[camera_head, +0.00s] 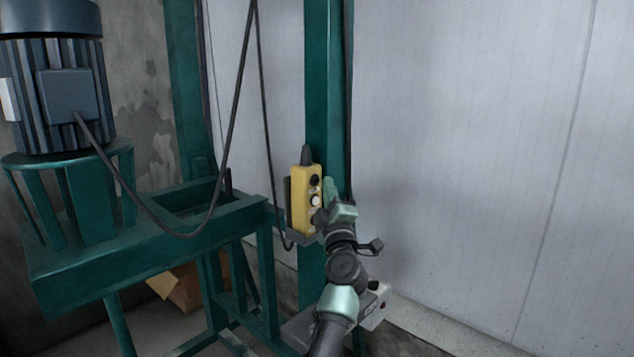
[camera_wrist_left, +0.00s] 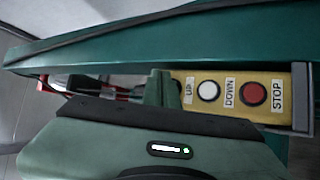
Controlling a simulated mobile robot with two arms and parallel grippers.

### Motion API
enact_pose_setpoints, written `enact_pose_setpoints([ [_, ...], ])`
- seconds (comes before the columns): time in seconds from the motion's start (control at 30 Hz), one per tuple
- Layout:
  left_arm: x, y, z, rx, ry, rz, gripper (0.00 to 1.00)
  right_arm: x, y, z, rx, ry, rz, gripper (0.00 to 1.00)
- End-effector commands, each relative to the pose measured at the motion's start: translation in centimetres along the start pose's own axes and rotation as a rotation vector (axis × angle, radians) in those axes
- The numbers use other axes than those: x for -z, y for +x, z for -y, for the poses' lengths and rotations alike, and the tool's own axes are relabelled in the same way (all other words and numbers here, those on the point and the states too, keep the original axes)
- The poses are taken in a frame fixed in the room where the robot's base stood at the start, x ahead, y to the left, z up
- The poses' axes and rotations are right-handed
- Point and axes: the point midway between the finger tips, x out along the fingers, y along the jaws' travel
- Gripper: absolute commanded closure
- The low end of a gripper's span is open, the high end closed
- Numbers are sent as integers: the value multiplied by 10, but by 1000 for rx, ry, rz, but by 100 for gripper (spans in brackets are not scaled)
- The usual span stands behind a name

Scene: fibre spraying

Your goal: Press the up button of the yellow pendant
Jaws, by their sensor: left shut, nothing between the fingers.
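The yellow pendant (camera_head: 301,206) is upright against the green post, its button face turned to the right. In the left wrist view the pendant (camera_wrist_left: 240,83) lies sideways, with UP, DOWN and STOP labels, a white button (camera_wrist_left: 208,91) and a red button (camera_wrist_left: 254,94). A dark top button (camera_head: 315,181) shows in the head view. The button position beyond the UP label is hidden by my finger in the wrist view. My right gripper is out of view.
The green post (camera_head: 329,80) stands behind the pendant. A green frame (camera_head: 150,245) carries a dark motor (camera_head: 62,90) at left. A black cable (camera_head: 238,100) hangs across the frame. A cardboard box (camera_head: 180,287) lies below. The pale wall (camera_head: 480,150) at right has clear space before it.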

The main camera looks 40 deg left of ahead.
Motion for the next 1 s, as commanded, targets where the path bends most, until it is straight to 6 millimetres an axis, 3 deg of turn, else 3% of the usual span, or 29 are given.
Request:
enact_pose_setpoints([
  [1.0,5,6,4,0,0,0,100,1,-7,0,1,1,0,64],
])
